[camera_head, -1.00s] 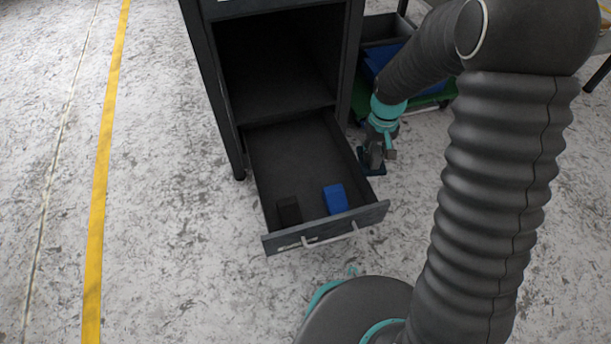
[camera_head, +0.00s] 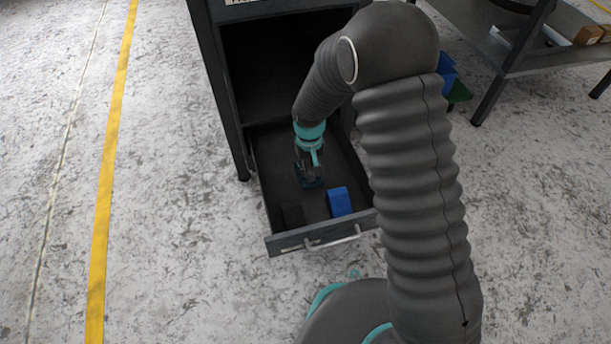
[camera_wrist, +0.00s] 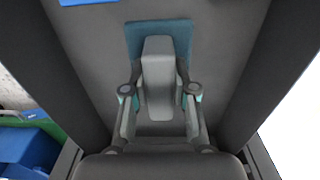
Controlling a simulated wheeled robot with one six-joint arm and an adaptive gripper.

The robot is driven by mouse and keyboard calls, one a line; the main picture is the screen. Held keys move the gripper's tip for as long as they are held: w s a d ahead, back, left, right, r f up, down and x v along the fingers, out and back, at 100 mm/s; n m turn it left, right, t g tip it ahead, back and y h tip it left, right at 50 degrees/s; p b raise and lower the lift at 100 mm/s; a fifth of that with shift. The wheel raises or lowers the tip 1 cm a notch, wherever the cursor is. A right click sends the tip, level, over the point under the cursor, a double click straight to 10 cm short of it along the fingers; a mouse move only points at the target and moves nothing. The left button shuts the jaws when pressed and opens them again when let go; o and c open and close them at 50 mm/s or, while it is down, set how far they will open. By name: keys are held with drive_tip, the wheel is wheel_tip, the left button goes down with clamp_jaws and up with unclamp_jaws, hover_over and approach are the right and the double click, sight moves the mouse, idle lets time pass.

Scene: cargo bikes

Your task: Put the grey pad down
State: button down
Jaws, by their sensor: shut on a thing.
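My gripper (camera_head: 309,172) is shut on the grey pad, inside the open drawer (camera_head: 360,205) of a dark cabinet. In the wrist view the pad (camera_wrist: 158,60) is a grey block on a flat dark teal plate, with the fingers of my gripper (camera_wrist: 160,92) on both sides of the block. In the head view the pad's dark plate (camera_head: 313,184) shows just below my gripper, over the drawer floor. I cannot tell whether it touches the floor. A blue block (camera_head: 339,201) lies to its right and nearer the drawer front.
The drawer front (camera_head: 290,242) has a light handle, and its side walls stand close around my gripper. The cabinet (camera_head: 235,95) is open above the drawer. A grey table (camera_head: 520,60) stands at the right. The floor to the left is clear.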

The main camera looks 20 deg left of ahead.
sight(306, 164)
drive_tip(key=shift+a+f, duration=0.3)
drive_tip(key=shift+a, duration=0.15)
drive_tip(key=shift+f+b, duration=0.3)
drive_tip(key=shift+f, duration=1.6)
drive_tip(key=shift+f, duration=0.15)
drive_tip(key=c, duration=0.9)
unclamp_jaws()
wheel_tip(306, 164, up, 12)
drive_tip(key=shift+r+p, duration=0.15)
drive_tip(key=shift+p, duration=0.65)
